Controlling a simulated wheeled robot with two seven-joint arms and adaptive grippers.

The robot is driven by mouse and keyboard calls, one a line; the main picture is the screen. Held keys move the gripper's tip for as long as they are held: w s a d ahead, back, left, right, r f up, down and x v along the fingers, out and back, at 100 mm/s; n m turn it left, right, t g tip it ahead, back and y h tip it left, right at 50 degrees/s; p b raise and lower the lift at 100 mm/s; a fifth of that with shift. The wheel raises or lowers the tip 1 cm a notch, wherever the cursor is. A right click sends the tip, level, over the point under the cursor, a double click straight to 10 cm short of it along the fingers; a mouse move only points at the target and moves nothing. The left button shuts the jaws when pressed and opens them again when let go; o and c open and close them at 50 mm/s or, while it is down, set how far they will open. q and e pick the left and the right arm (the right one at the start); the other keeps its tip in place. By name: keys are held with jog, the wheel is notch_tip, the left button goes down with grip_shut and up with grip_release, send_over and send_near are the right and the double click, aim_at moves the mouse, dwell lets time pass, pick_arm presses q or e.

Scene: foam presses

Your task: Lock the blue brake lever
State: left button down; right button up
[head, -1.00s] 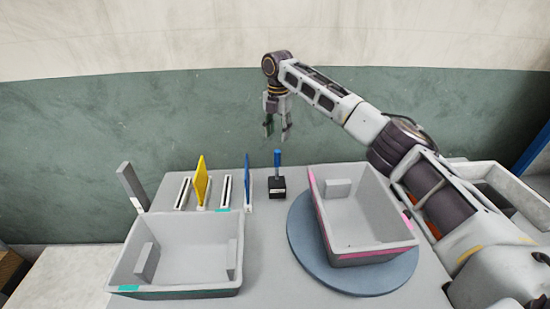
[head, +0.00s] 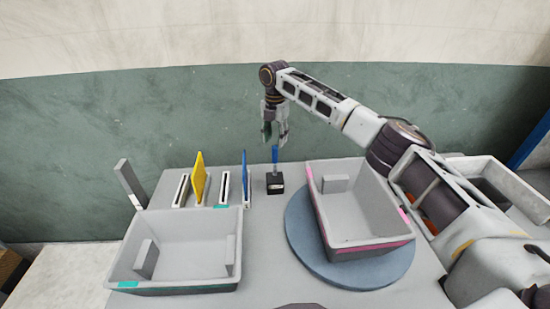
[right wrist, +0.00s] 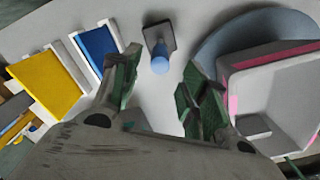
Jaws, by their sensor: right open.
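The blue brake lever (head: 275,156) stands upright on a small black base (head: 275,184) near the back edge of the table, left of the round turntable. In the right wrist view the lever's rounded blue top (right wrist: 160,64) shows roughly in line with the gap between my fingers, with its dark base (right wrist: 158,37) behind. My right gripper (head: 275,141) is open and points down, its fingertips right around or just above the lever's top; I cannot tell whether they touch it. My left gripper is not in view.
A grey bin with pink strips (head: 364,245) sits on the blue-grey turntable (head: 305,258). Left stand a blue panel (head: 246,178), a yellow panel (head: 199,178) and slotted holders. Another grey bin (head: 190,286) with teal marks is at front left. Table between the bins is clear.

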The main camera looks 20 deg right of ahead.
aim_at(275, 157)
jog(key=shift+f, duration=4.8)
grip_shut()
